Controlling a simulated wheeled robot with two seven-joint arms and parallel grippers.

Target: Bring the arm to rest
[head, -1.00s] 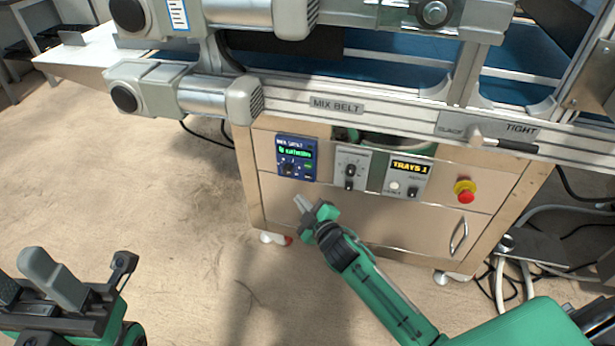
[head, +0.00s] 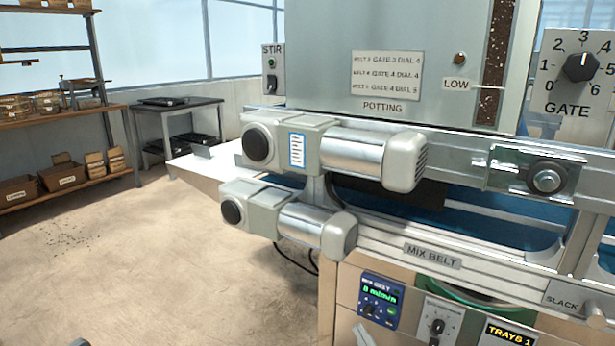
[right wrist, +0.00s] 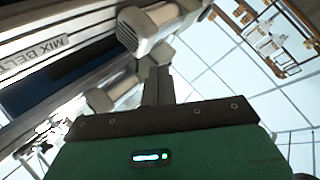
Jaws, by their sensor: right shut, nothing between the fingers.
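My right gripper (head: 362,335) barely shows at the bottom edge of the head view, as a pale fingertip in front of the cabinet below the belt control panel (head: 380,301). In the right wrist view its fingers (right wrist: 157,82) are closed together and empty, beyond the green gripper body. The motors and the MIX BELT label (right wrist: 35,55) show behind them there. Of my left gripper, only a small dark tip (head: 80,342) shows at the bottom left of the head view. The rest of both arms is outside the head view.
The seeder's belt rail with its MIX BELT plate (head: 433,257) crosses the right half. Two motors stick out left (head: 372,157), (head: 318,229). A TRAYS panel (head: 508,335) is at the bottom. Shelves (head: 62,112) and a dark table (head: 178,106) stand behind open floor.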

